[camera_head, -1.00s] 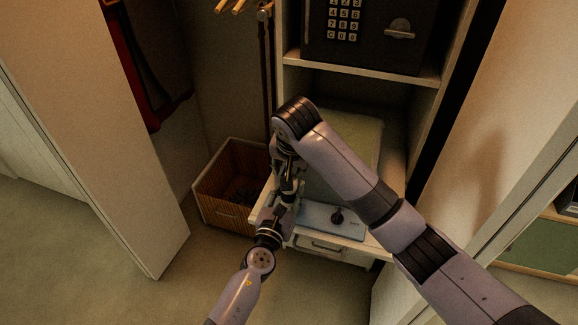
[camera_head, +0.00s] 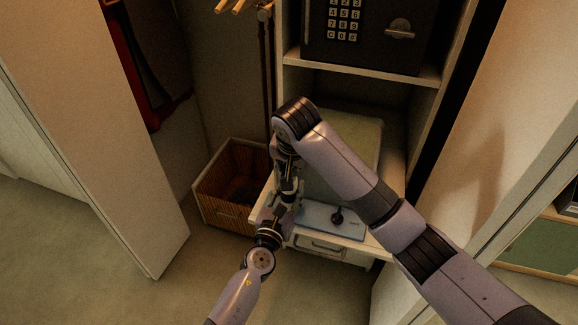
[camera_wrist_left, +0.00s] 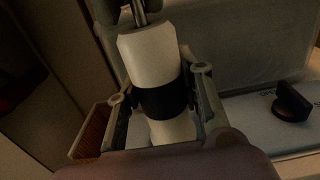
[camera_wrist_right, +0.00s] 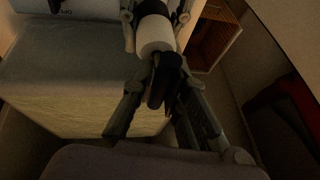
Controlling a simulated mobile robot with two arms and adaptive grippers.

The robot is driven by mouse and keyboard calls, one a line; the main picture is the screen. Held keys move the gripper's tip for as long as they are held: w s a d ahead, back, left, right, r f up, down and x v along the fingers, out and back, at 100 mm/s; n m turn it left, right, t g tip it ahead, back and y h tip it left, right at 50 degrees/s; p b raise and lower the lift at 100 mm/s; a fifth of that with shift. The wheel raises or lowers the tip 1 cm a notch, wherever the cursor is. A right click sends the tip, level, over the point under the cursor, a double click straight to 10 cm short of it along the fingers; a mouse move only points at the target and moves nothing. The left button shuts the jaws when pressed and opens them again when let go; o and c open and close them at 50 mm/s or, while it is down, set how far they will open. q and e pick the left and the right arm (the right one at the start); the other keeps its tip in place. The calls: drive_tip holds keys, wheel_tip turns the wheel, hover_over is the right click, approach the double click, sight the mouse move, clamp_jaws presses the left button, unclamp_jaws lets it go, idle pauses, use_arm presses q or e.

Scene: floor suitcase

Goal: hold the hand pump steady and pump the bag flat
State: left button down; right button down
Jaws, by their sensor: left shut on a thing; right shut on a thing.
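The hand pump (camera_wrist_left: 150,55) has a white cylinder with a black band, and a metal rod comes out of its top. My left gripper (camera_wrist_left: 163,90) is shut around the banded body; in the head view it (camera_head: 278,212) is at the shelf's left front. My right gripper (camera_wrist_right: 160,85) is shut on the black pump handle (camera_wrist_right: 157,90), above the white body. The bag (camera_head: 345,150) is a bulky pale grey-green block on the shelf behind, partly hidden by my right arm. In the right wrist view the bag (camera_wrist_right: 75,95) still looks thick.
A pale flat panel with a black knob (camera_head: 337,215) lies at the shelf front. A wicker basket (camera_head: 217,190) stands left of the shelf, and a dark safe (camera_head: 375,35) sits above. A cabinet door (camera_head: 90,130) stands at left; floor in front is clear.

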drive_tip(key=shift+r, duration=0.1)
drive_tip(key=shift+a+r, duration=0.15)
drive_tip(key=shift+r, duration=2.05)
drive_tip(key=c, duration=1.6)
unclamp_jaws()
drive_tip(key=shift+f, duration=0.1)
drive_tip(key=shift+v, duration=6.05)
